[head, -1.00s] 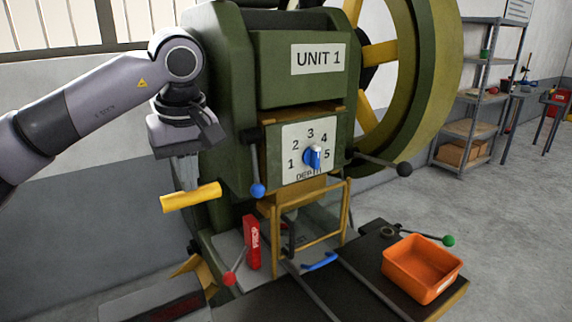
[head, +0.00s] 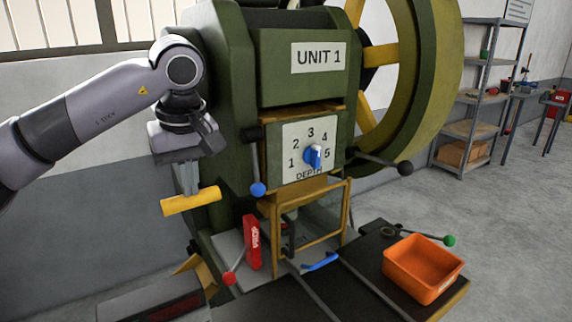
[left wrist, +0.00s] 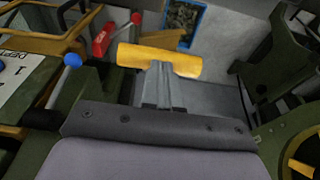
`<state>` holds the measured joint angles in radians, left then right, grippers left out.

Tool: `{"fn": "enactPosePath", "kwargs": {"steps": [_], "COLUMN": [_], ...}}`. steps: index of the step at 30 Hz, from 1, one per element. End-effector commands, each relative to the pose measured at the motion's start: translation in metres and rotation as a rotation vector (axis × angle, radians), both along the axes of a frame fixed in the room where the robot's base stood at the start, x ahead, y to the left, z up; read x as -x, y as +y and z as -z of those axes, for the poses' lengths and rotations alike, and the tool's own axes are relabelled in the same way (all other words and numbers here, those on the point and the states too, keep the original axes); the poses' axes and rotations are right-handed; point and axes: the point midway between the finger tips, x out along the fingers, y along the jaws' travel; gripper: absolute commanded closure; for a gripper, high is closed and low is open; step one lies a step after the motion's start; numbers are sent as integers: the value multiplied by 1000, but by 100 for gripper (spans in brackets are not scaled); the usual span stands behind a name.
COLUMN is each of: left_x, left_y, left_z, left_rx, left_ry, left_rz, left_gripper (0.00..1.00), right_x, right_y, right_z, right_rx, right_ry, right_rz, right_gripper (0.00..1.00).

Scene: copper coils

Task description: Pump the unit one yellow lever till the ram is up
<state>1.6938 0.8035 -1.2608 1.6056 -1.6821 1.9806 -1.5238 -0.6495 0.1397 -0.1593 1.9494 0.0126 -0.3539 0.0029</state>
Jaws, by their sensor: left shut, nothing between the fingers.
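The yellow lever (head: 190,201) sticks out at the left side of the unit one press (head: 232,110); its bar-shaped grip is seen crosswise. My left gripper (head: 188,186) is shut and empty, pointing down, with its fingertips at the top of the yellow grip; they look to be touching it. In the left wrist view the shut fingers (left wrist: 159,88) end at the middle of the yellow grip (left wrist: 160,62). The ram area behind the yellow-framed guard (head: 348,205) is partly hidden, and I cannot tell the ram's height. My right gripper is not in view.
A blue-knobbed lever (head: 258,190) hangs right of my left gripper. A red-knobbed lever (head: 229,279) and a red block (head: 251,243) are below. An orange bin (head: 421,268) stands on the bed at the right. A black-knobbed lever (head: 405,168) sticks out right.

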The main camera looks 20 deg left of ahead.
Motion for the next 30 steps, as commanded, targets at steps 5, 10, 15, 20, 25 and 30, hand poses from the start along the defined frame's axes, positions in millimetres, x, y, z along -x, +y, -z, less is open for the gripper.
{"fn": "enactPosePath", "kwargs": {"steps": [5, 10, 15, 20, 25, 30], "left_x": [-2, -7, -12, -13, -13, -15], "left_y": [2, 8, 13, 14, 14, 16], "left_z": [17, 37, 54, 57, 57, 64], "left_rx": [0, 1, 2, 1, 1, 2], "left_ry": [9, 11, 12, 12, 14, 15], "left_rz": [3, 3, 4, 6, 7, 6], "left_gripper": [100, 100, 100, 100, 100, 100], "right_x": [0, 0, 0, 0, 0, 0], "right_y": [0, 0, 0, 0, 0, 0], "right_z": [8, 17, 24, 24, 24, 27], "right_rx": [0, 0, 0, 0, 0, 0], "right_ry": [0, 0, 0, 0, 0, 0], "right_rz": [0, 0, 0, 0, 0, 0], "right_gripper": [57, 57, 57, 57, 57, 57]}}
